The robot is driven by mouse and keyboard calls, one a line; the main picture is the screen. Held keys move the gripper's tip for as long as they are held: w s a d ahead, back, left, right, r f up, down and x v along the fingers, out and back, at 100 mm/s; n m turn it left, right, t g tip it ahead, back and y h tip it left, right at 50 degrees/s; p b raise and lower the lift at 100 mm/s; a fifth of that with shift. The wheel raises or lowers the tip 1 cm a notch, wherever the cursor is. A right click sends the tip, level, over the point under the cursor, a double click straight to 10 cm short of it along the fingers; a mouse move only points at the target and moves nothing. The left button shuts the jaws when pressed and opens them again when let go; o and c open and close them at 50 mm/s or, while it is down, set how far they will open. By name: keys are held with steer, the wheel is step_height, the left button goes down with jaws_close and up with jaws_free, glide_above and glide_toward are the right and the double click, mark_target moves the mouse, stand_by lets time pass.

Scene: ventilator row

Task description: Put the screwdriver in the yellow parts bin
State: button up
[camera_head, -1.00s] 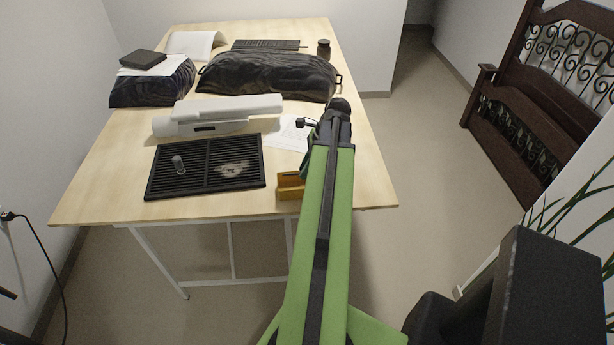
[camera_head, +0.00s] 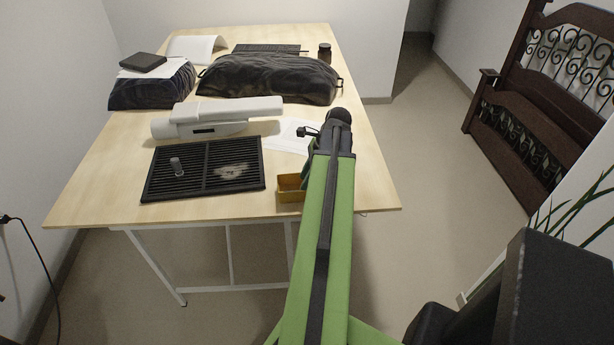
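The yellow parts bin (camera_head: 290,189) stands near the front edge of the wooden table, just left of my arm. Its right side is partly covered by my arm. My gripper (camera_head: 313,140) is at the far end of my green arm, over the right part of the table beyond the bin. Its fingers are mostly hidden behind the arm, so I cannot tell whether it is open or shut. I cannot make out the screwdriver in this view.
A black grille (camera_head: 205,168) with a small clear vial (camera_head: 177,165) lies left of the bin. A white device (camera_head: 217,117), a paper sheet (camera_head: 287,136) and a large black bag (camera_head: 268,79) lie behind. A dark jar (camera_head: 325,53) stands at the back right.

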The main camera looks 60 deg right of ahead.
steer(key=shift+o, duration=0.2)
steer(key=p+v, duration=1.2)
steer(key=v, duration=0.1)
steer(key=shift+w+a, duration=0.2)
steer(key=shift+r, duration=0.15)
steer(key=w+a+f+n+g, duration=0.1)
steer(key=w+a+n+g, duration=0.2)
steer(key=w+a+n, duration=1.45)
steer(key=w+a+n+h, duration=0.1)
steer(key=w+a+n, duration=0.1)
steer(key=a, duration=0.9)
steer(key=w+a+f+n+h, duration=0.1)
steer(key=w+a+n, duration=0.2)
steer(key=a, duration=0.9)
steer(key=w+a+f+n+b, duration=0.1)
steer(key=w+a+n, duration=0.2)
steer(key=a+n, duration=0.3)
steer(key=shift+a+g+h, duration=0.4)
steer(key=shift+a, duration=2.25)
